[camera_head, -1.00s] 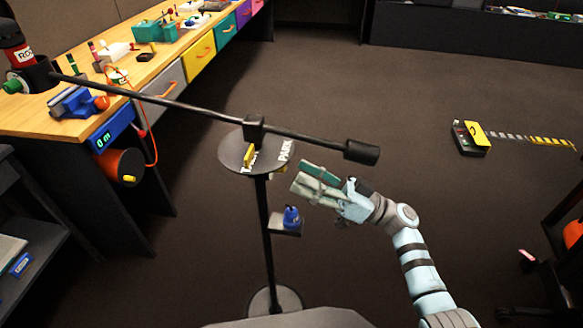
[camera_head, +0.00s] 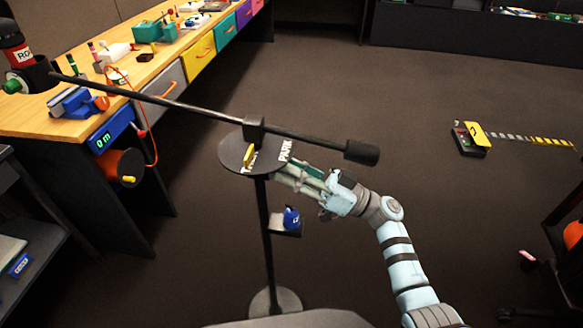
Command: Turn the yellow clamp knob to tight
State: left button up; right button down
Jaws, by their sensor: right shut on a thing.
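The yellow clamp knob (camera_head: 249,157) stands on a round dark plate (camera_head: 229,155) at the top of a thin black post. White lettering lies on the plate beside it; one word reads PARK and the other is partly covered. My right gripper (camera_head: 284,177) reaches in from the right, at the plate's lower right edge. Its fingertips are partly hidden there. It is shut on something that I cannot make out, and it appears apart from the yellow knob. My left gripper is not in view.
A long black boom (camera_head: 200,112) crosses above the plate, with a dark weight (camera_head: 361,152) at its right end. A small shelf with a blue object (camera_head: 291,219) hangs on the post below my gripper. The workbench (camera_head: 60,123) stands left; open floor lies right.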

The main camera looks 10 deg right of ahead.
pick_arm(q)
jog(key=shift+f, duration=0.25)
pick_arm(e)
jog(key=shift+f+n, duration=0.1)
jog(key=shift+n, duration=0.3)
pick_arm(q)
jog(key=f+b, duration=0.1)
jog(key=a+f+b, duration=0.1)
jog(key=b, duration=0.1)
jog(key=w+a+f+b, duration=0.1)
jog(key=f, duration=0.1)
pick_arm(e)
jog(key=n+g, duration=0.2)
jog(key=n, duration=0.2)
jog(key=n+g+y, duration=0.1)
jog(key=n+g, duration=0.2)
jog(key=n, duration=0.2)
jog(key=shift+w, duration=0.15)
pick_arm(q)
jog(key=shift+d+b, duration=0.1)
jog(key=shift+b, duration=0.2)
pick_arm(e)
jog(key=c, duration=1.2)
grip_release()
jog(key=shift+c, duration=0.2)
